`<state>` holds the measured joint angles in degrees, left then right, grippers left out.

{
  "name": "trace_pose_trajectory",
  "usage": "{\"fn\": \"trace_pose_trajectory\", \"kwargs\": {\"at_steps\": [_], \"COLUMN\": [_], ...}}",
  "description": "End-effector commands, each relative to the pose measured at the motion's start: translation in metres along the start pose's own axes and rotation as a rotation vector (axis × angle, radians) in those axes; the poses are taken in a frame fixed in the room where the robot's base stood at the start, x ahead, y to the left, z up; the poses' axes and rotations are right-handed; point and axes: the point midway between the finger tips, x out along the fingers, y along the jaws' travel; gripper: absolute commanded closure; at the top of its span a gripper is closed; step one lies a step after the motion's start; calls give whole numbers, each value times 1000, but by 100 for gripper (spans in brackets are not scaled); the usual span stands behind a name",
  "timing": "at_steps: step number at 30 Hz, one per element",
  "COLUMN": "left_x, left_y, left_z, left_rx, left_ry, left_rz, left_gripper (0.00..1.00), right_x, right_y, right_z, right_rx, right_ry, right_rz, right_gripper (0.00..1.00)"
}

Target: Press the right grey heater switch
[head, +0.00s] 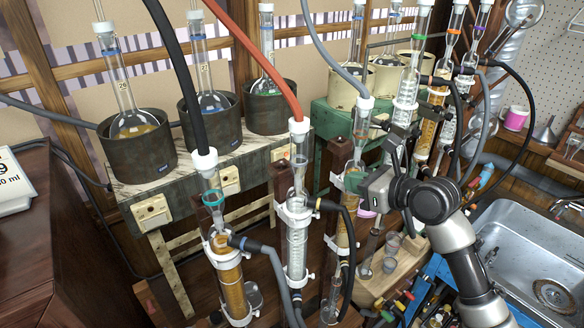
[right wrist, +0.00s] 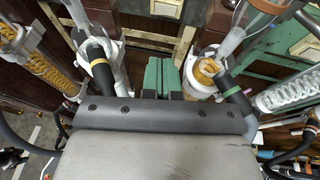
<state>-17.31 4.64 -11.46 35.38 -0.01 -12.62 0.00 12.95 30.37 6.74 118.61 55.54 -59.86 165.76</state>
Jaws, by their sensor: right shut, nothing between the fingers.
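The grey bench carries three cream switch boxes on its front. The right grey heater switch (head: 279,153) is the rightmost, just left of the tall condensers. A cream switch plate at the top of the right wrist view (right wrist: 165,8) appears to be this same switch. My right gripper (head: 353,182) is among the condensers, to the right of and lower than the switch in the head view, and apart from it. Its green fingers (right wrist: 163,78) are shut, with nothing between them, and point toward the bench front. My left gripper is not in view.
A clear-coil condenser (head: 297,245) and an orange-coil condenser (head: 345,230) stand close to my right gripper, with a black hose (head: 347,235) between. The other grey-bench switches (head: 228,180) are farther left. A green bench (head: 323,118) stands behind. A sink (head: 530,245) is at right.

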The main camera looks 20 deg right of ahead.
Motion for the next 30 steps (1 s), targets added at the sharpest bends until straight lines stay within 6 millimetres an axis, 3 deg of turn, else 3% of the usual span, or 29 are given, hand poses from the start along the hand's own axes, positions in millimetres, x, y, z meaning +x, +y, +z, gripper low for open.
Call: {"fn": "trace_pose_trajectory", "kwargs": {"at_steps": [21,30], "left_x": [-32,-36], "left_y": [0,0], "left_z": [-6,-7], "left_rx": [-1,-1], "left_ry": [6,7], "left_rz": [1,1], "left_gripper": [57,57], "right_x": [145,182], "right_y": [1,1], "right_z": [2,1], "right_rx": [0,-1], "right_ry": [1,0], "right_rz": [1,1], "right_gripper": [100,100]}}
